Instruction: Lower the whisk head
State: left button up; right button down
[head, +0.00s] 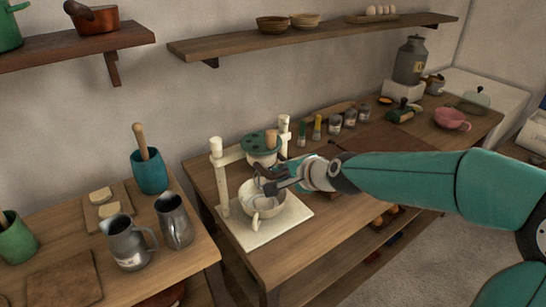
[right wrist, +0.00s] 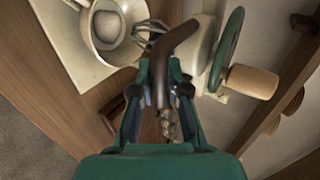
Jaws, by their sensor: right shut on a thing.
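A cream stand with two posts (head: 218,175) holds the whisk head (head: 261,158), which has a green wheel (head: 257,143) and a wooden knob (head: 271,138) on top. A cream bowl (head: 250,203) sits below it on the stand's base plate. In the right wrist view, my right gripper (right wrist: 160,88) is shut on a dark curved handle (right wrist: 180,38). Whisk wires (right wrist: 152,26) show beside the handle, near the bowl (right wrist: 130,48). My left gripper is not in view.
Two metal jugs (head: 126,245) and a blue pot (head: 149,172) stand on the left table. Several small jars (head: 335,123) line the back of the stand's table. A wall shelf (head: 330,36) runs above.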

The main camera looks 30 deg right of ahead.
jog(key=shift+f, duration=0.1)
notch_tip(320, 180, down, 8)
jog(key=b, duration=0.7)
jog(key=shift+b, duration=0.4)
jog(key=c, duration=1)
grip_release()
jog(key=shift+r, duration=0.3)
jog(key=shift+c, duration=0.2)
jog(key=p+v, duration=0.2)
jog(key=v, duration=0.5)
